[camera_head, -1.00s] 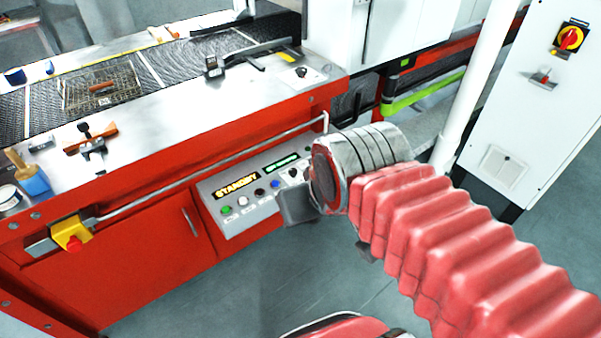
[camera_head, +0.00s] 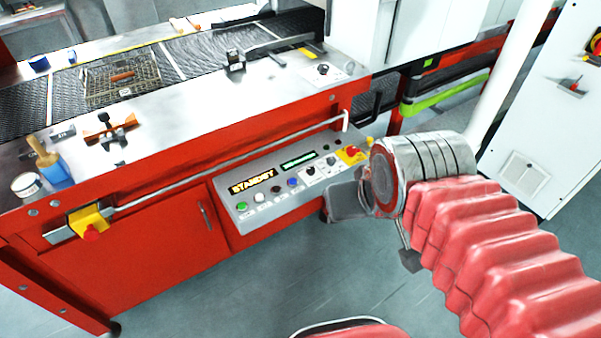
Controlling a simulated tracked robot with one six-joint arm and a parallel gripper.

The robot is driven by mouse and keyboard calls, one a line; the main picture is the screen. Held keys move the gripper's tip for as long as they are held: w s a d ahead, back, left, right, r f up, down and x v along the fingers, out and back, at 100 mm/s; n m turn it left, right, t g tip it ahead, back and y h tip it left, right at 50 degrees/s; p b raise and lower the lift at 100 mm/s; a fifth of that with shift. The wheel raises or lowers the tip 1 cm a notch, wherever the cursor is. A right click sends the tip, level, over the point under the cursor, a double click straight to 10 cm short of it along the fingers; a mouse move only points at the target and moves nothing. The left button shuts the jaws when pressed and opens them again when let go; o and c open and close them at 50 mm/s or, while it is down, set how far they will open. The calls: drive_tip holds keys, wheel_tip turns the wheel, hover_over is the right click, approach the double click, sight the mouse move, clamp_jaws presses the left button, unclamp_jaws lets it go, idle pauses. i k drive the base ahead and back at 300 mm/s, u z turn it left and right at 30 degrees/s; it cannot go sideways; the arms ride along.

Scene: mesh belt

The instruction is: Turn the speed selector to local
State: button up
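The control panel (camera_head: 268,210) is a grey sloping box on the front of the red machine. It bears a lit STANDBY display, a green display, coloured buttons and a red emergency button on yellow. Two small selector knobs, one left (camera_head: 309,171) and one right (camera_head: 331,161), sit below the green display; their labels are too small to read. Another dark knob (camera_head: 323,69) is on a plate on the machine's top. I cannot tell which is the speed selector. My gripper (camera_head: 355,198) is just right of the panel, apparently touching nothing; my wrist hides most of its fingers.
A metal rail (camera_head: 230,165) runs along the machine's front above the panel. A yellow-and-red emergency stop (camera_head: 90,223) is at the left. A white cabinet (camera_head: 550,120) stands at right. The floor before the panel is clear.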

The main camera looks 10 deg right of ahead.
sight(311, 170)
drive_tip(key=k, duration=1.3)
drive_tip(key=u, duration=0.4)
drive_tip(key=i, duration=1.45)
drive_tip(key=z, duration=0.4)
drive_tip(key=i, duration=0.75)
drive_tip(key=z, duration=0.45)
